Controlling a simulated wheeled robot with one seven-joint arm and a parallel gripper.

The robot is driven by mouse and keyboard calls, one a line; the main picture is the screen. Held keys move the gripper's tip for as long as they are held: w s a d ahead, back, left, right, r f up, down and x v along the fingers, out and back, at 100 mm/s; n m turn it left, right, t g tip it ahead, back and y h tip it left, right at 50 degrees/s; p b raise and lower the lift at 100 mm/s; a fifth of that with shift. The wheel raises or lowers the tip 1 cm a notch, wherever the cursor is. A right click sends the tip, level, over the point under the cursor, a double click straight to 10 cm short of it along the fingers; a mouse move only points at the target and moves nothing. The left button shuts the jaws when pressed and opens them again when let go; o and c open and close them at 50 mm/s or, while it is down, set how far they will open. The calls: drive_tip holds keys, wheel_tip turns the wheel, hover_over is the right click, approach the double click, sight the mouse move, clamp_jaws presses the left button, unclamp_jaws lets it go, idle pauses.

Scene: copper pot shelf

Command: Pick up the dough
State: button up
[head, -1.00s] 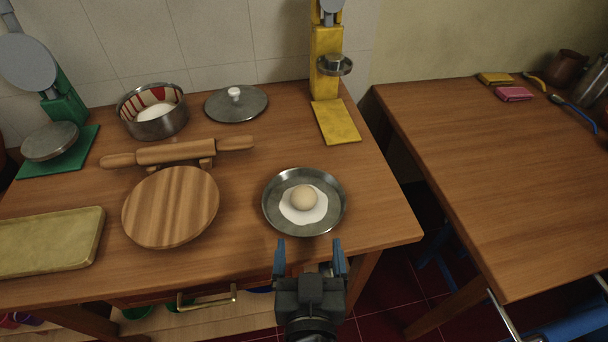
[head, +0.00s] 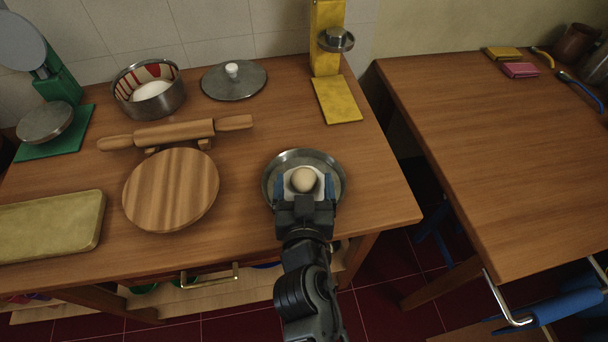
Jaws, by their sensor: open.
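The dough (head: 304,179) is a small pale beige ball. It sits on a white patch in the round metal plate (head: 331,163), near the table's front right. My gripper (head: 304,186) is open above the plate, with one blue finger on each side of the dough. I cannot tell whether the fingers touch it. The gripper body hides the near part of the plate.
A round wooden board (head: 171,190) is left of the plate, with a rolling pin (head: 176,133) behind it. A metal pot (head: 149,91), a lid (head: 234,82) and a yellow press (head: 327,50) stand at the back. Bare tabletop (head: 375,180) lies right of the plate.

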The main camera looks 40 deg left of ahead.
drive_tip(key=shift+c, duration=0.2)
drive_tip(key=c, duration=1.2)
drive_tip(key=shift+r, duration=0.1)
wheel_tip(320, 180, up, 4)
drive_tip(key=shift+w+r+p, duration=0.1)
drive_tip(key=shift+p, duration=0.3)
drive_tip(key=d+r+p, duration=0.1)
drive_tip(key=d+r, duration=0.5)
drive_tip(key=d, duration=0.5)
drive_tip(key=b, duration=0.1)
hover_over(304, 189)
drive_tip(key=shift+f+b, duration=2.95)
drive_tip(key=shift+f, duration=1.05)
